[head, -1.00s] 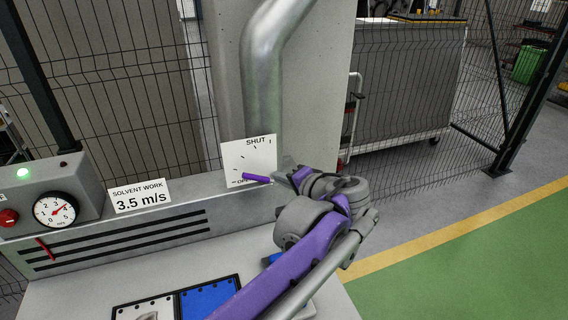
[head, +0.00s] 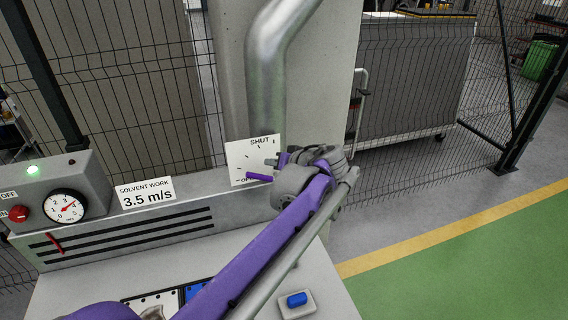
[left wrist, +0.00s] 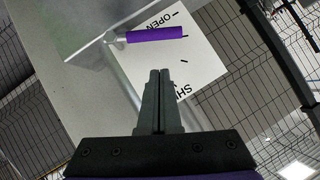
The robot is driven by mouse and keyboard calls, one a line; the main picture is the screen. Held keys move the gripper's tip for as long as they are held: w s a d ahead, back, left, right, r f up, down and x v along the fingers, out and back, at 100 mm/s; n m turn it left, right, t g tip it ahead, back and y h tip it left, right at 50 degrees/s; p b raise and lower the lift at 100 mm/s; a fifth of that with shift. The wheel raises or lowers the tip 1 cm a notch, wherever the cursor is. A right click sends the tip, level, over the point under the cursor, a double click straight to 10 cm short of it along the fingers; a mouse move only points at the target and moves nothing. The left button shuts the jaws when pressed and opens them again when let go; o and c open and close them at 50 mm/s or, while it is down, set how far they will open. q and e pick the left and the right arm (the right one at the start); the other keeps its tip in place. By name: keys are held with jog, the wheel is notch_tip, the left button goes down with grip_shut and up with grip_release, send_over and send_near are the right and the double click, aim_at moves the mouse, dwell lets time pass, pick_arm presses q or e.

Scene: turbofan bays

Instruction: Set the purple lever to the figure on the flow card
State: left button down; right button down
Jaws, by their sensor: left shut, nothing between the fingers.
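The purple lever (head: 259,177) sits low on a white plate (head: 240,155) marked SHUT at the top and OPEN at the bottom. It lies near the OPEN end, almost level. The flow card (head: 147,194) reads "SOLVENT WORK 3.5 m/s". A round gauge (head: 63,206) has a red needle pointing up and right, around 4; the exact reading is too small to tell. My left gripper (head: 272,161) is beside the plate, just above the lever. In the left wrist view its shut, empty fingers (left wrist: 160,73) are apart from the purple lever (left wrist: 155,35). My right gripper is not in view.
A red knob (head: 18,213) and a green lamp (head: 33,170) are on the grey box at left. A metal duct (head: 266,75) rises behind the plate. A blue button (head: 297,299) and a blue panel lie on the bench below my arm. Wire fence stands behind.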

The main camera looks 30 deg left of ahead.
aim_at(260, 175)
pick_arm(q)
jog(key=shift+s+a+f, duration=0.15)
jog(key=shift+a+f, duration=0.2)
jog(key=shift+f, duration=0.25)
jog(key=shift+s+a+f, duration=0.15)
jog(key=shift+a+f, duration=0.15)
jog(key=shift+f, duration=0.3)
jog(key=shift+s+a+f, duration=0.15)
jog(key=shift+a+f, duration=0.2)
jog(key=shift+f, duration=0.25)
jog(key=shift+s+a+f+n, duration=0.2)
jog(key=shift+a+f+n, duration=0.1)
jog(key=shift+f, duration=0.2)
